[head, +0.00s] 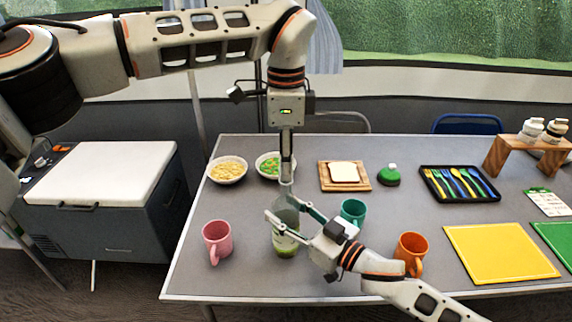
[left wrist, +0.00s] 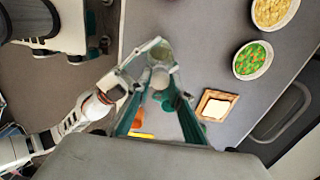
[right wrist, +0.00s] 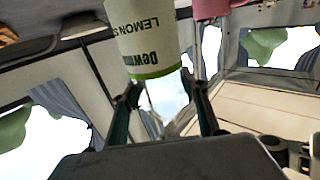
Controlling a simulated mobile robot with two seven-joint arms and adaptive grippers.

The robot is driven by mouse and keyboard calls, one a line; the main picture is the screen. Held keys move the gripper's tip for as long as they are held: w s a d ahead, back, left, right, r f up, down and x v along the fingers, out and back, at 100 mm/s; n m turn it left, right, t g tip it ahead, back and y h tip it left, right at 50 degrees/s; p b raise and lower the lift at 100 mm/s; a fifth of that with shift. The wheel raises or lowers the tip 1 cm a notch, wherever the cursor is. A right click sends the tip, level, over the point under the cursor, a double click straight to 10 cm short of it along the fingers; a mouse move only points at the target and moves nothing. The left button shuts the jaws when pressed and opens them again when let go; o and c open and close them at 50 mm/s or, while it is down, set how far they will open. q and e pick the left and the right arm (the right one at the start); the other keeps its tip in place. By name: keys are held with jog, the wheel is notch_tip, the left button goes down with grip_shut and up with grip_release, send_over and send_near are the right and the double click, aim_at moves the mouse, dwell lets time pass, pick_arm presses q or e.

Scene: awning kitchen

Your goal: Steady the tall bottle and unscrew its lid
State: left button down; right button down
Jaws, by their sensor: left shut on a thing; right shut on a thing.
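The tall bottle (head: 285,245) stands upright on the table, clear above and green at the bottom, with a pale label. Its label (right wrist: 148,42) fills the upper middle of the right wrist view. My right gripper (head: 276,208) is shut on the bottle's upper body from the right side. My left gripper (head: 287,178) points straight down over the bottle and is shut on its lid. The pale round lid (left wrist: 160,78) shows between its fingertips in the left wrist view. The fingers mostly hide the lid in the head view, and I cannot tell how far it is turned.
A pink mug (head: 217,240) stands left of the bottle; a teal mug (head: 353,211) and an orange mug (head: 411,250) stand to the right, close to my right arm. Two food bowls (head: 228,171) (head: 268,165) and a bread board (head: 345,187) are behind. A yellow mat (head: 500,253) lies farther right.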

pick_arm(q)
jog(key=shift+r, duration=0.7)
jog(key=shift+r, duration=2)
pick_arm(e)
jog(key=c, duration=1.1)
grip_release()
jog(key=shift+o, duration=0.2)
